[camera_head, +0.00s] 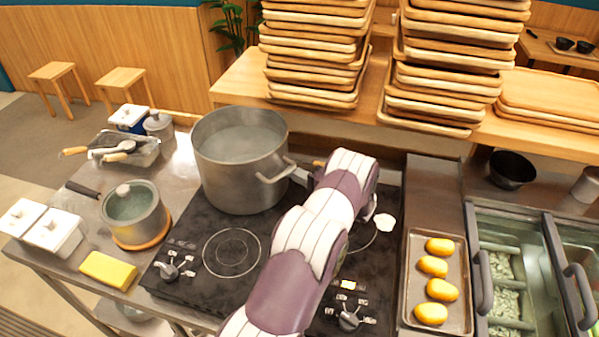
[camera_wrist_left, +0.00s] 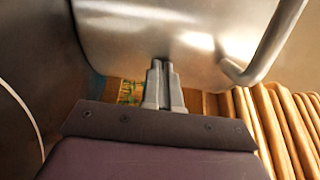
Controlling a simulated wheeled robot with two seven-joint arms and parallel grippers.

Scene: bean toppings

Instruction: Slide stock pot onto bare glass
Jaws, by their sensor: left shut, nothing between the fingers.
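A large steel stock pot (camera_head: 240,165) holding greyish liquid stands upright at the back left of the black glass cooktop (camera_head: 195,232). A loop handle sticks out on its right side. My left gripper (camera_head: 296,174) is shut and empty beside the pot's right wall, close to that handle. In the left wrist view the closed fingertips (camera_wrist_left: 164,66) are at the pot's wall (camera_wrist_left: 150,30), with the handle to their right; I cannot tell whether they touch. The front left ring of the glass is bare. My arm hides part of the right half. My right gripper is not in view.
A small lidded pot (camera_head: 135,212) stands on a wooden trivet left of the cooktop, near a yellow sponge (camera_head: 108,270). A tray with yellow pieces (camera_head: 412,318) lies to the right. Stacked wooden trays (camera_head: 315,50) stand on the ledge behind.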

